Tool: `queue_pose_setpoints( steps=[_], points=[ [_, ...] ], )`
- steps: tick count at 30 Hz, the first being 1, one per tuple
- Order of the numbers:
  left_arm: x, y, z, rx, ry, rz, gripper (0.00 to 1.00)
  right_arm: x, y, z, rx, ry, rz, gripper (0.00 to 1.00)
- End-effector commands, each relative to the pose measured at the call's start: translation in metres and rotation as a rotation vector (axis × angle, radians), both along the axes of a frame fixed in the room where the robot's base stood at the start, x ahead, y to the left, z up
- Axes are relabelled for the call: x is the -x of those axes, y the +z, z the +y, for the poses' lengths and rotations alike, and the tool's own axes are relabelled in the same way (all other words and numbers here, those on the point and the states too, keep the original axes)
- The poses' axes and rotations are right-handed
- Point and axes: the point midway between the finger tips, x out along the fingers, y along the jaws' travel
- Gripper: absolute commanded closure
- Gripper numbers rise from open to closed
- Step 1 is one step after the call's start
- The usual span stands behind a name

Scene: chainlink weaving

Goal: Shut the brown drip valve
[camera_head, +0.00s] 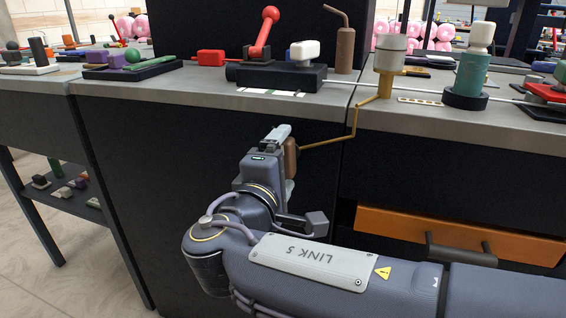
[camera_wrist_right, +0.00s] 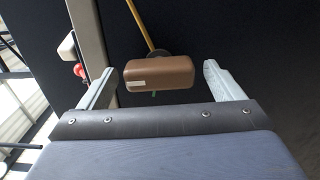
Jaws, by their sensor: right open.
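The brown drip valve handle (camera_head: 291,158) hangs at the end of a bent yellow rod (camera_head: 340,138) in front of the dark cabinet. The rod runs up towards a white and yellow cup (camera_head: 388,62) at the bench edge. My right gripper (camera_head: 283,152) is at the brown handle. In the right wrist view the brown handle (camera_wrist_right: 158,73) lies between the two fingers of my right gripper (camera_wrist_right: 158,82), with a gap on each side. The fingers are open and touch nothing that I can see. My left gripper is not in view.
The grey bench top (camera_head: 210,97) has a black machine with a red lever (camera_head: 265,32) and a brown bottle with a straw (camera_head: 345,50). A teal bottle (camera_head: 470,75) stands at the right. An orange drawer (camera_head: 460,236) sticks out below the bench. The floor at the left is free.

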Motion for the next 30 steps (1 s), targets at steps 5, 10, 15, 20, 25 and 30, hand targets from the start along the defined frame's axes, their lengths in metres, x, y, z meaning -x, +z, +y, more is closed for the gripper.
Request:
queue_pose_setpoints(
  steps=[5,10,15,20,25,30],
  points=[
    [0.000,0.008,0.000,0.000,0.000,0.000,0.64,0.022,0.003,0.009,0.001,0.006,0.000,0.13],
    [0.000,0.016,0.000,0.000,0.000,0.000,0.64,0.051,0.002,0.017,0.001,0.005,0.000,0.13],
    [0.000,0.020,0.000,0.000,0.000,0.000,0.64,0.069,0.001,0.023,0.001,0.004,0.002,0.13],
    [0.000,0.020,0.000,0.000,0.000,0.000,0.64,0.073,0.000,0.024,0.001,0.001,0.000,0.13],
    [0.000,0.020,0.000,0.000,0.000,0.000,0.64,0.073,0.000,0.024,0.000,0.001,0.000,0.13],
    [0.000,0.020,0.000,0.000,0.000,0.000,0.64,0.073,0.000,0.024,0.000,0.002,0.000,0.13]
  ],
)
